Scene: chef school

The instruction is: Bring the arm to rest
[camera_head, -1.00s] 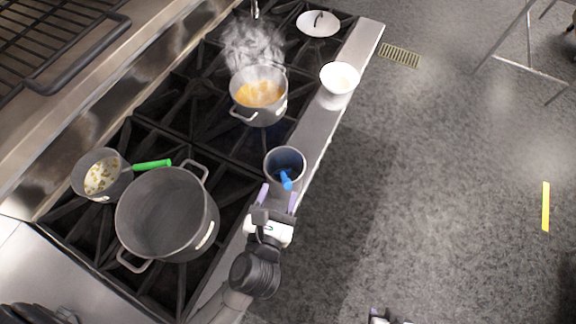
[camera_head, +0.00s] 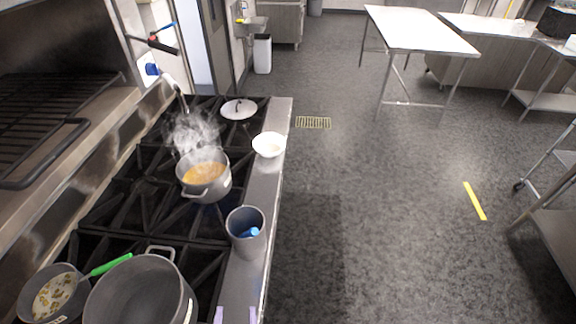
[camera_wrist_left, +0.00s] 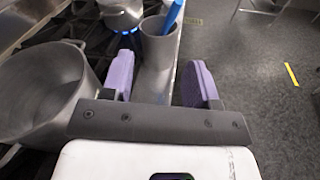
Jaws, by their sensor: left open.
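My left gripper (camera_head: 236,315) shows only as two purple fingertips at the bottom edge of the head view. In the left wrist view its purple fingers (camera_wrist_left: 160,80) are apart with nothing held between them. A grey cylindrical container (camera_head: 246,238) with a blue-handled utensil (camera_head: 249,232) inside stands upright on the stove's front ledge, ahead of the gripper. In the left wrist view the container (camera_wrist_left: 158,50) stands beyond the fingers. My right gripper is not in view.
A large empty pot (camera_head: 140,290) and a pan with a green handle (camera_head: 52,292) are at lower left. A steaming pot of orange food (camera_head: 205,175) sits farther back. A white bowl (camera_head: 269,145) is on the ledge, a lid (camera_head: 239,109) behind.

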